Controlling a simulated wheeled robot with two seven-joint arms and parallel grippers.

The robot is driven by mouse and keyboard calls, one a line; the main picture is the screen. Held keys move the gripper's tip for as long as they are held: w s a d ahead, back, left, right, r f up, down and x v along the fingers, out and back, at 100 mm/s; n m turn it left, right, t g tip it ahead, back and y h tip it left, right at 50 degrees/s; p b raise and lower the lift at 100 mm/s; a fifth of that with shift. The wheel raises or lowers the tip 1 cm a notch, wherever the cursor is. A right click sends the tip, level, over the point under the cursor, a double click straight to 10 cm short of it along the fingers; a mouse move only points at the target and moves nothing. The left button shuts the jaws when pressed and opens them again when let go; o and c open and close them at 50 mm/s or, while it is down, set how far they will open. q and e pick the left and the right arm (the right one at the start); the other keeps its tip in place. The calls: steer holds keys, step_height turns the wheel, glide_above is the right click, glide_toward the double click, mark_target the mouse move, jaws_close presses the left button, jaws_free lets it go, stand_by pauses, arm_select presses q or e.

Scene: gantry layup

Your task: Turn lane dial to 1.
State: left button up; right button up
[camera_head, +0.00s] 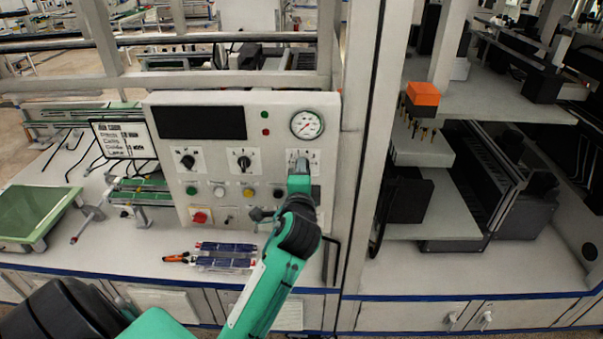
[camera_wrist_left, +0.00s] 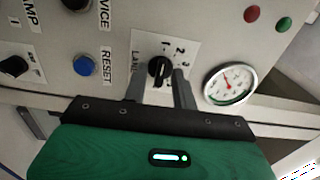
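The lane dial (camera_wrist_left: 160,68) is a black knob on a white plate marked LANE, with numbers around it, in the left wrist view. Which number it points to is hard to tell. My left gripper (camera_wrist_left: 160,88) is open, with one grey finger on each side of the knob; a gap seems to remain between fingers and knob. In the head view my left gripper (camera_head: 298,162) is in front of the right-hand dial plate of the control panel (camera_head: 215,130) and hides most of that dial. My right gripper is not in view.
The panel carries two more black dials (camera_head: 188,160) (camera_head: 243,162), a pressure gauge (camera_head: 307,125), several buttons and a red emergency button (camera_head: 200,216). A blue RESET button (camera_wrist_left: 85,65) shows in the wrist view. Dark blue parts (camera_head: 225,256) lie on the bench below.

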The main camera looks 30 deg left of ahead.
arm_select(q)
steer(key=shift+s, duration=0.1)
steer(key=b+v, duration=0.4)
steer(key=v, duration=0.9)
steer(key=shift+s, duration=0.35)
steer(key=shift+w+d, duration=0.1)
steer(key=shift+d, duration=0.05)
